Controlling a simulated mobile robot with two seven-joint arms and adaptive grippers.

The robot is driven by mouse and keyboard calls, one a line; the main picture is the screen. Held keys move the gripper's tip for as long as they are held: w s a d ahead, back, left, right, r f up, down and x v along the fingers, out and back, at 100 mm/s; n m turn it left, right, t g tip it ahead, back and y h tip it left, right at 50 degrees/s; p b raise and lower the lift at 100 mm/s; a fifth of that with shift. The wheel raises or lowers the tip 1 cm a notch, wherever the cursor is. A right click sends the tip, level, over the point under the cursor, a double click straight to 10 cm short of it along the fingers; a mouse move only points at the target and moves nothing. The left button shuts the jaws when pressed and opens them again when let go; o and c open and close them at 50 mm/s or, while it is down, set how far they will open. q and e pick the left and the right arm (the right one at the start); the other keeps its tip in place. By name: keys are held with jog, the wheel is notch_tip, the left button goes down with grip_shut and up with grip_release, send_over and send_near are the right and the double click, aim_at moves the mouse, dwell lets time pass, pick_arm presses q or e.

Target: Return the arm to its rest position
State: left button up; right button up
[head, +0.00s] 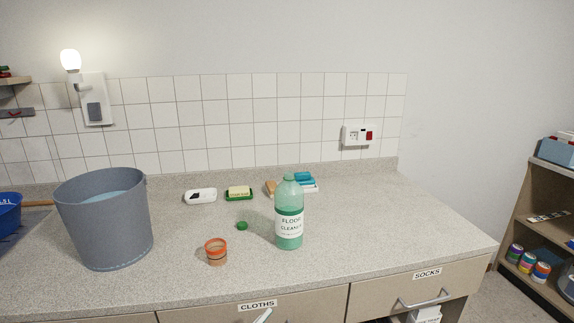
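Neither of my grippers shows in the head view, and I see no part of either arm. A green bottle labelled floor cleaner (289,226) stands upright on the speckled worktop (345,245). Its neck looks uncapped. A small green cap (242,225) lies on the worktop to its left. An orange-rimmed cup (216,254) stands nearer the front edge. A grey bucket (105,225) with bluish liquid inside stands at the left.
A white device (201,196), a green dish with a yellow block (239,195) and blue items on a white tray (305,179) sit at the back. Drawers labelled cloths and socks (418,289) are below. A shelf unit (545,205) stands right. The right worktop is clear.

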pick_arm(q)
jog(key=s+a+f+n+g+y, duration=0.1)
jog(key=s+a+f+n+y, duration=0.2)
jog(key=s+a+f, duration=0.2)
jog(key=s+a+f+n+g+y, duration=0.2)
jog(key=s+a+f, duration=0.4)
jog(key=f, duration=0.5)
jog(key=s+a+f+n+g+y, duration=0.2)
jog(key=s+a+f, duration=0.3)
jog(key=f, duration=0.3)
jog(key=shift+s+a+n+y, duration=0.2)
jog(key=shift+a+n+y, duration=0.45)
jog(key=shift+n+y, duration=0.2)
